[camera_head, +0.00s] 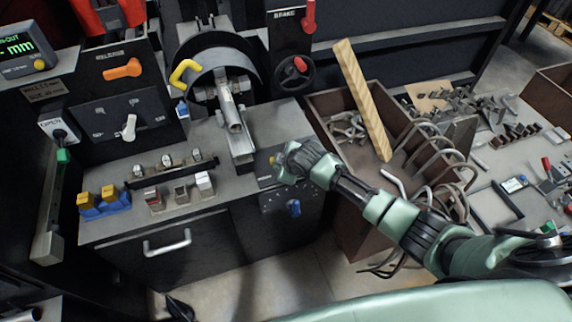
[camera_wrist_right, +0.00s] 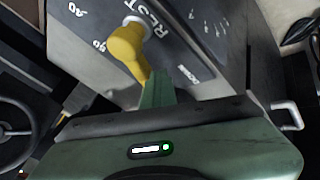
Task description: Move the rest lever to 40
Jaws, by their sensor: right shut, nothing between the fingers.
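The rest lever is a yellow handle on a pale round pivot (camera_wrist_right: 126,48), on a dark plate marked REST in the right wrist view. Numbers on the plate are rotated and partly hidden, so the setting cannot be read for certain. In the head view only a small yellow bit of the lever (camera_head: 272,160) shows beside my gripper. My right gripper (camera_head: 284,163) is shut and empty at the bench's right front corner. Its green fingers (camera_wrist_right: 157,90) lie right against or just beside the lever's free end; contact is unclear. My left gripper is not in view.
A blue knob (camera_head: 294,208) sits on the bench front below my gripper. A brown bin (camera_head: 345,205) with a wooden plank (camera_head: 362,98) and bent rods stands close right. A metal vise-like rail (camera_head: 240,150) is behind left. A grey handle (camera_head: 167,243) is on the drawer front.

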